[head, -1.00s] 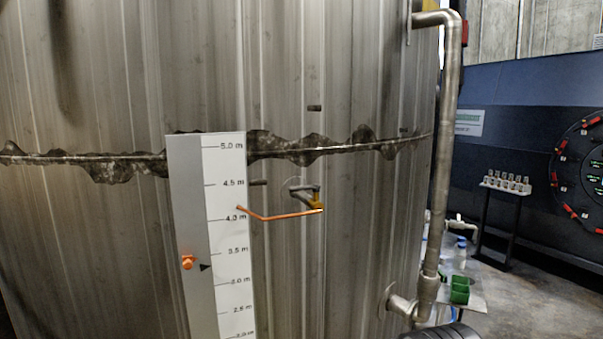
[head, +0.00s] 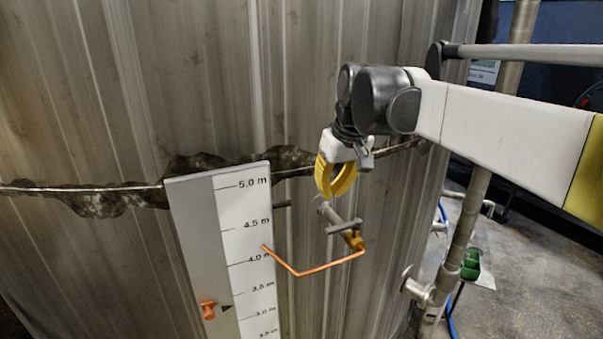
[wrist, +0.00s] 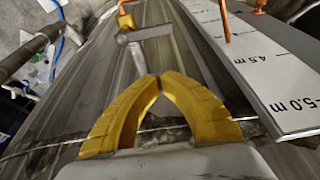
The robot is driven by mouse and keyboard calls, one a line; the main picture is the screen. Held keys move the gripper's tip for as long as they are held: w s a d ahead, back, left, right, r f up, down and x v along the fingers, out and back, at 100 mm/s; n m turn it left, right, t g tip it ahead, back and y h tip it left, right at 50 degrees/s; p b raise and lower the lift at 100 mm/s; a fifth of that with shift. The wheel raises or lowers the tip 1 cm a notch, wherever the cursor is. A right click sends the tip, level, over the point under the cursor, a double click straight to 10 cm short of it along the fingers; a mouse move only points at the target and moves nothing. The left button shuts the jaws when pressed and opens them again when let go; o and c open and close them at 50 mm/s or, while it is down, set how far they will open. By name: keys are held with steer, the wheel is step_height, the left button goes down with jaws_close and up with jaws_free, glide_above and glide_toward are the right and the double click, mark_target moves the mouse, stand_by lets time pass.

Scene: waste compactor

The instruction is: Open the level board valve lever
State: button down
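The level board (head: 245,250) is white with a metre scale and stands in front of the tank. To its right, a grey valve lever (head: 344,228) sits on a pipe stub from the tank, beside a yellow fitting (head: 356,241). A bent orange tube (head: 320,268) runs from the fitting to the board. In the wrist view the lever (wrist: 142,34) lies ahead of my fingertips. My gripper (head: 333,194) has yellow fingers and hangs just above the valve. In the wrist view its fingertips (wrist: 160,82) meet with nothing visible between them. Contact with the valve cannot be told.
The curved metal tank wall (head: 120,90) rises close behind the board and valve. An orange knob (head: 208,309) sticks out at the board's left side. A vertical pipe (head: 465,235) stands right of the valve, with a green container (head: 471,265) beyond it.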

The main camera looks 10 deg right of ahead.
step_height(320, 180, down, 6)
steer(key=s+p, duration=0.1)
steer(key=p, duration=0.1)
steer(key=shift+s+d, duration=0.15)
steer(key=shift+s+r, duration=0.1)
stand_by(0.3)
steer(key=shift+n, duration=0.3)
